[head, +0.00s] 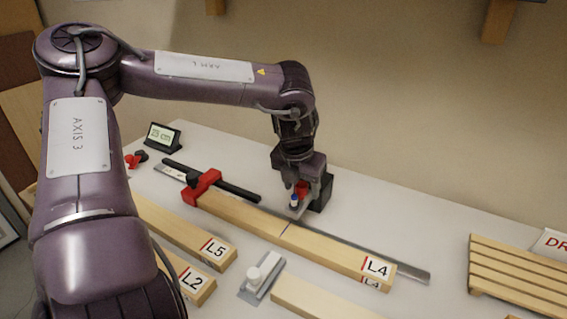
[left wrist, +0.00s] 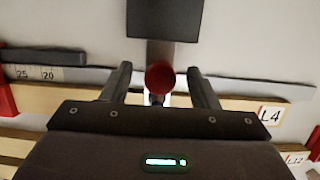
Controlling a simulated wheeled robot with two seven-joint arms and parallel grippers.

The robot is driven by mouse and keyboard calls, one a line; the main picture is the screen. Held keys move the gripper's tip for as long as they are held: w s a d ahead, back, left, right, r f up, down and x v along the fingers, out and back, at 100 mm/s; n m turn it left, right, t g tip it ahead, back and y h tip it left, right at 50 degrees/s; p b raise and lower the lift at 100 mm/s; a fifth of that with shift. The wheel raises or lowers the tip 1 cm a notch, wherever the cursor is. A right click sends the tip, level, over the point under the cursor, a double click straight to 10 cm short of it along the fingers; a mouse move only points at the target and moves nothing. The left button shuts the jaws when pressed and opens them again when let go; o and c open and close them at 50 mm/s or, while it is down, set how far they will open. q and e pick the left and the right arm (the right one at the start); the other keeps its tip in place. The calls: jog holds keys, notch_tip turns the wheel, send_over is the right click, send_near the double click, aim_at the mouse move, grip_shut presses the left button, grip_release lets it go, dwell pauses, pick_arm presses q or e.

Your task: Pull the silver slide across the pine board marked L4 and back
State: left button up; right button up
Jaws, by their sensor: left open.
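The pine board marked L4 (head: 330,255) lies diagonally across the bench, with a thin dark line across its top near the middle. My left gripper (head: 297,200) is above the board's back edge, pointing down. In the left wrist view my left gripper (left wrist: 160,78) is open, one finger on each side of a round red knob (left wrist: 160,77). A grey metal part (left wrist: 160,53), likely the silver slide, runs between the knob and a black block (left wrist: 165,20). The block also shows in the head view (head: 321,193). My gripper hides much of the slide. My right gripper is out of view.
A long metal strip (head: 400,267) runs behind the board, and a red clamp (head: 202,187) grips its left end. Boards L5 (head: 205,240) and L2 (head: 195,285), a silver plate with a white knob (head: 262,277) and a slatted rack (head: 520,275) stand around. A small display (head: 163,136) is behind.

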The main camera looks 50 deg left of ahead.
pick_arm(q)
jog(key=shift+w+a+r+p+v, duration=0.1)
jog(key=shift+w+p+v, duration=0.25)
jog(key=shift+p+v, duration=0.95)
jog(key=shift+w+a+r+p+v, duration=0.1)
jog(key=shift+w+p+v, duration=0.2)
jog(key=shift+p+v, duration=1)
jog(key=shift+w+a+r+p+v, duration=0.1)
jog(key=shift+w+p+v, duration=0.45)
jog(key=shift+v, duration=1.25)
jog(key=shift+s+f, duration=0.1)
jog(key=shift+s, duration=0.1)
jog(key=shift+f, duration=0.1)
